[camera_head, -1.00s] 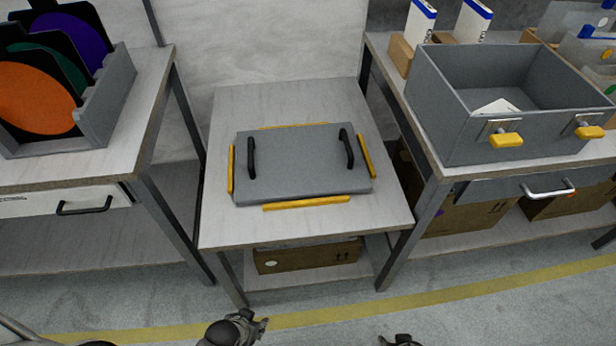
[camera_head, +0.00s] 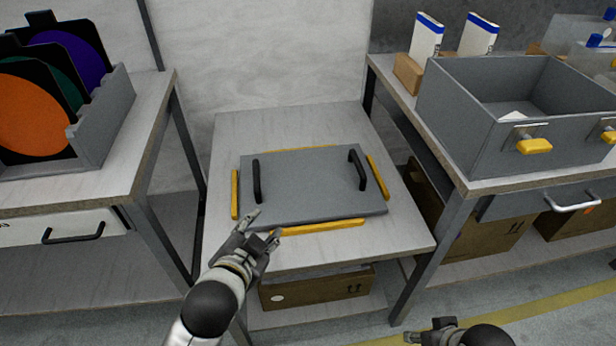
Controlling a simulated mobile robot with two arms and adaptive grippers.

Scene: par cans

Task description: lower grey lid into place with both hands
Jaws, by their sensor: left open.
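The grey lid (camera_head: 312,188) lies flat on the low middle table (camera_head: 395,240), between yellow strips along its edges. It has two upright black handles, a left handle (camera_head: 257,182) and a right handle (camera_head: 357,170). My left gripper (camera_head: 266,227) is open and empty in front of the lid's near left corner, with its fingers pointing towards it. It looks apart from the left handle. My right gripper (camera_head: 418,337) is low at the bottom edge, in front of the table and far from the lid. Its fingers are too unclear to read.
An open grey box (camera_head: 470,130) with yellow latches stands on the right bench (camera_head: 480,187). A rack (camera_head: 100,120) of coloured discs stands on the left bench (camera_head: 135,165). A cardboard box (camera_head: 315,289) sits below the middle table. The table around the lid is mostly clear.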

